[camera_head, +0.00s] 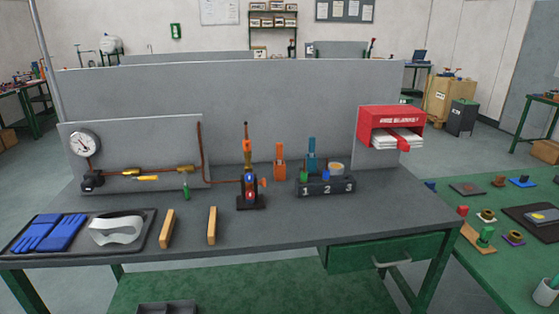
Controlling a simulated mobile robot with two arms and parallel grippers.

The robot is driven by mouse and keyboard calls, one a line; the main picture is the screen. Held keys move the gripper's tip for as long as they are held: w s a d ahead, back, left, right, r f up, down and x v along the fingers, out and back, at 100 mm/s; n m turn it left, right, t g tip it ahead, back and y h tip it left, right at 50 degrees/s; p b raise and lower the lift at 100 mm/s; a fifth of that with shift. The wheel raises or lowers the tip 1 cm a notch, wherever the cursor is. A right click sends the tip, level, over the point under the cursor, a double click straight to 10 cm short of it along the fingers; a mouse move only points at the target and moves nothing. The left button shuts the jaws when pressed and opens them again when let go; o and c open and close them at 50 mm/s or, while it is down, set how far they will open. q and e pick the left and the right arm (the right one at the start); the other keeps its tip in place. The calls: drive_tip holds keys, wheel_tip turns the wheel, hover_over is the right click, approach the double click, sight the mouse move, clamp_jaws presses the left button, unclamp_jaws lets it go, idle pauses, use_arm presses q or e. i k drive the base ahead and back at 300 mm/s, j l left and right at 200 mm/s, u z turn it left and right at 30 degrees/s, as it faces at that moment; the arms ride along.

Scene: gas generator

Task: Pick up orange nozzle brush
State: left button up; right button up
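An orange upright tool (280,161), which looks like the orange nozzle brush, stands near the grey back panel, between the burner and the numbered block. It is small here, so its bristles cannot be made out. A similar teal tool (311,150) stands to its right, behind the block. The dark block (325,187) is marked 1, 2, 3 and holds small green and blue pieces and a pale round piece. Neither my left nor my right gripper is in view.
The upright burner (249,185) stands left of the orange tool. Two wooden bars (212,225), a tray with blue gloves (50,232) and white goggles (117,228) lie on the left. A red box (391,124) is on the right panel. The right front tabletop is clear.

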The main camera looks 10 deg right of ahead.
sight(278, 146)
drive_tip(key=i+l+u, duration=0.2)
drive_tip(key=i, duration=0.25)
drive_tip(key=i+l+u, duration=0.15)
drive_tip(key=i, duration=0.25)
